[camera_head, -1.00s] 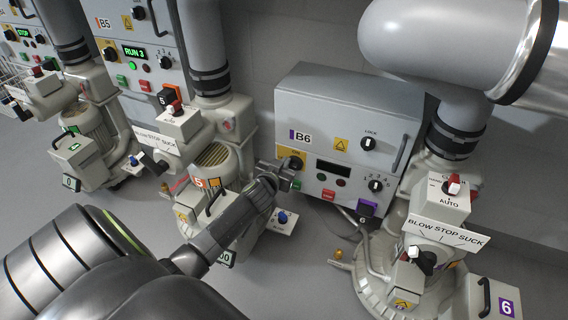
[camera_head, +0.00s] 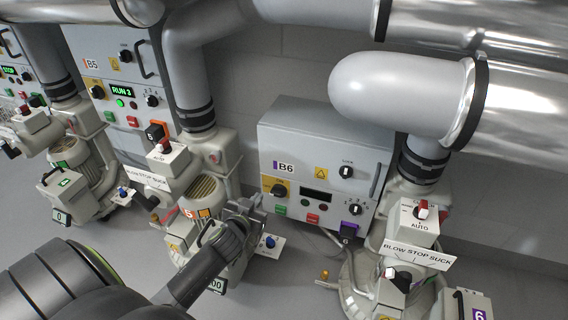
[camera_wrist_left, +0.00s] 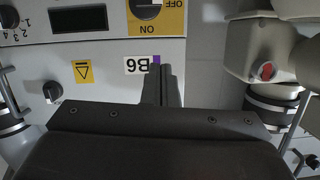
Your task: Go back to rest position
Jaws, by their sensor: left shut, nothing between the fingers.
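My left gripper (camera_head: 250,208) comes in from the lower left in the head view. It is shut and empty, in front of the blower marked 5 and to the left of the B6 control box (camera_head: 322,165). In the left wrist view the closed fingers (camera_wrist_left: 163,86) point at the B6 box, which appears upside down, with its ON/OFF knob (camera_wrist_left: 146,8) and dark display (camera_wrist_left: 78,18). The fingers appear apart from the knob. My right gripper is in no view.
The blower marked 6 (camera_head: 408,240) with its BLOW STOP SUCK plate stands at the right. The B5 box (camera_head: 112,75) shows RUN 3 at the left. Thick grey pipes (camera_head: 400,95) cross the upper right. Grey floor (camera_head: 290,290) is free in front of B6.

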